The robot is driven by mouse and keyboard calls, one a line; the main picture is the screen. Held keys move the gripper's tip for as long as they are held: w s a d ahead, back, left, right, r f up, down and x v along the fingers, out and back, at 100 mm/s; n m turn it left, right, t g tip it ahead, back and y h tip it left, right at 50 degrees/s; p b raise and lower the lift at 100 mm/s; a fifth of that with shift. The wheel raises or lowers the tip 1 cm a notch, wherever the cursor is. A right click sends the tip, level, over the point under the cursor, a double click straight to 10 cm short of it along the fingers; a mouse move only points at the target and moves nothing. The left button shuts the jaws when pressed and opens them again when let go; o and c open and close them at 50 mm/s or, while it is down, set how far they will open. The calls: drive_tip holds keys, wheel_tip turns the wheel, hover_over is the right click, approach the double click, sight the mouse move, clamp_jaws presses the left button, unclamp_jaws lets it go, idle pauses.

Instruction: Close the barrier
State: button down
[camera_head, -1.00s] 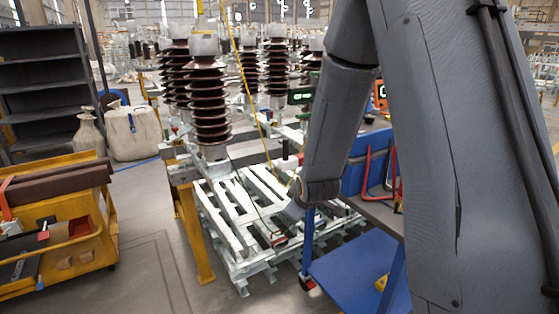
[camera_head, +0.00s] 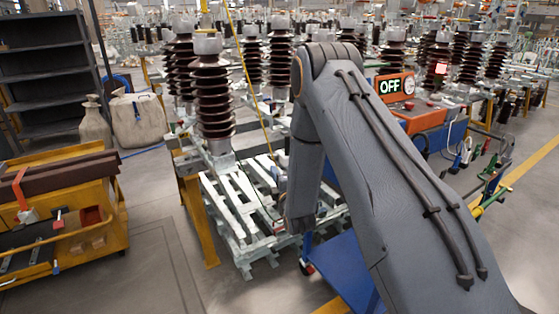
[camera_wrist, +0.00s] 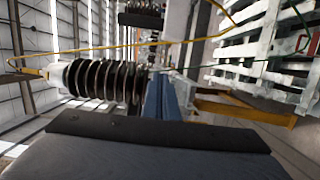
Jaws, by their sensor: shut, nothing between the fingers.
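I cannot pick out a barrier with certainty. A thin yellow line (camera_head: 246,85) hangs from the top edge past the front brown insulator (camera_head: 212,95) in the head view. A yellow line (camera_wrist: 110,48) also crosses the wrist view, passing the insulator (camera_wrist: 105,80) there. In the head view my forearm hides the gripper, beside the white slatted pallet (camera_head: 236,205).
A yellow cart (camera_head: 65,205) and dark shelves (camera_head: 40,75) stand at left. An orange box reading OFF (camera_head: 425,115) and a bench with tools are at right. A blue cart (camera_head: 340,265) is partly behind my arm. Grey floor is open at front left.

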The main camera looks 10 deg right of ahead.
drive_tip(key=w+d+p, duration=0.3)
drive_tip(key=w, duration=0.4)
drive_tip(key=shift+w+d, duration=0.2)
drive_tip(key=shift+w, duration=0.2)
